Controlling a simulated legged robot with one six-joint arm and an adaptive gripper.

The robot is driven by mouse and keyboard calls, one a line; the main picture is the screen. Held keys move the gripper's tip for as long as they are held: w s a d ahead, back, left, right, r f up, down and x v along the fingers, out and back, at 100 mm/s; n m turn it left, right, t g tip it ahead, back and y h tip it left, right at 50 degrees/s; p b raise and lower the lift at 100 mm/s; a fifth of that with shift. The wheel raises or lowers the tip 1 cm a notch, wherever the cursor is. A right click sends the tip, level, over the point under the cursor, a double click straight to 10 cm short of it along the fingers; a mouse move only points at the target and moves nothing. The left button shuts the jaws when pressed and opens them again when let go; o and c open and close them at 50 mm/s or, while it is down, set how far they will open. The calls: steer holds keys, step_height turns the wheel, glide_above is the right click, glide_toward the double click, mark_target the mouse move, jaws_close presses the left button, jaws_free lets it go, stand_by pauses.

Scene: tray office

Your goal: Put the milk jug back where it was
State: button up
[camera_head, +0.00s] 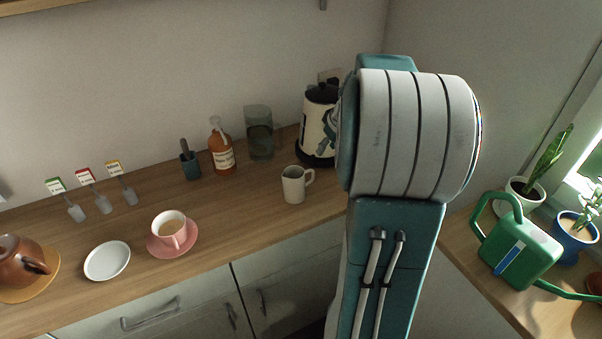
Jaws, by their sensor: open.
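A small cream jug with a handle on its right, which looks like the milk jug (294,185), stands upright on the wooden counter, in front of the kettle. Nothing touches it. My arm fills the right middle of the view and hides most of my gripper. A small grey-teal part of my gripper (331,128) shows at the arm's left edge, in front of the kettle. It is above and to the right of the jug in the picture, apart from it, and open. The jug's contents cannot be made out.
The kettle (317,148), a glass container (259,141), an orange bottle (221,152) and a dark cup (190,167) stand along the back. A pink saucer (152,246) with a cup, a white plate (107,261) and a brown teapot (18,257) are left. A green watering can (520,248) stands right.

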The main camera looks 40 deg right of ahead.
steer(key=s+a+r, duration=0.2)
steer(key=a, duration=0.7)
steer(key=s+a+r, duration=0.3)
steer(key=a, duration=0.6)
steer(key=s+a+r, duration=0.2)
steer(key=a, duration=0.6)
steer(key=s+a+f+t, duration=0.1)
steer(key=s+a, duration=0.5)
steer(key=s, duration=0.2)
steer(key=shift+a+f+n, duration=0.15)
steer(key=shift+a+n, duration=0.15)
steer(key=shift+a, duration=0.05)
